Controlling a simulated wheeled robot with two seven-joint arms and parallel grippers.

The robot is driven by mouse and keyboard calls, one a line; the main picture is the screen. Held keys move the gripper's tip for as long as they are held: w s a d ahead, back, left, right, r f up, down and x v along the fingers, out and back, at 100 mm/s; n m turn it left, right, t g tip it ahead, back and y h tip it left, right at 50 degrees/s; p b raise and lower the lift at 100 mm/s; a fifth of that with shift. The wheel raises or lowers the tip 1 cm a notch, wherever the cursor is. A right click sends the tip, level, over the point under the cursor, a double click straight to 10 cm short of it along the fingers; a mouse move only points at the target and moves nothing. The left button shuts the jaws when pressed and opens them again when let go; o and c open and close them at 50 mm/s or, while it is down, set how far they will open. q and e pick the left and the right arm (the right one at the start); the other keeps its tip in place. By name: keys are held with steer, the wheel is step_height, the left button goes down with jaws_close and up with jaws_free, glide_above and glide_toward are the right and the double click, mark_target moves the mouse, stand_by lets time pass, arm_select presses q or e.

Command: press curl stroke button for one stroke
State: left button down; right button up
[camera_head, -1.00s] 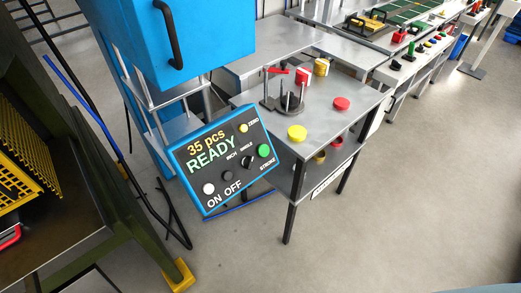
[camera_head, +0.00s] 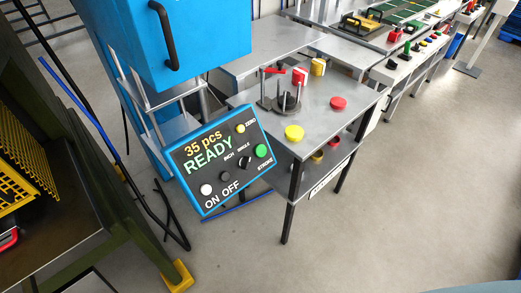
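The control panel (camera_head: 218,162) is a tilted blue-framed box with a dark face in the middle left of the head view. Its display text reads "35 pcs READY". The green button (camera_head: 261,151) above the STROKE label sits at the panel's right side. A yellow button (camera_head: 240,129) is beside the ZERO label. A black selector knob (camera_head: 245,163) is by the INCH and WHOLE labels. A white button (camera_head: 206,190) is by ON and a dark button (camera_head: 225,175) is by OFF. Neither of my grippers shows in the view.
A blue press (camera_head: 180,40) with a black handle stands behind the panel. A grey table (camera_head: 320,125) with yellow and red discs and a small fixture stands to its right. A dark green frame (camera_head: 120,230) is at the left. Open floor (camera_head: 400,220) lies at the lower right.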

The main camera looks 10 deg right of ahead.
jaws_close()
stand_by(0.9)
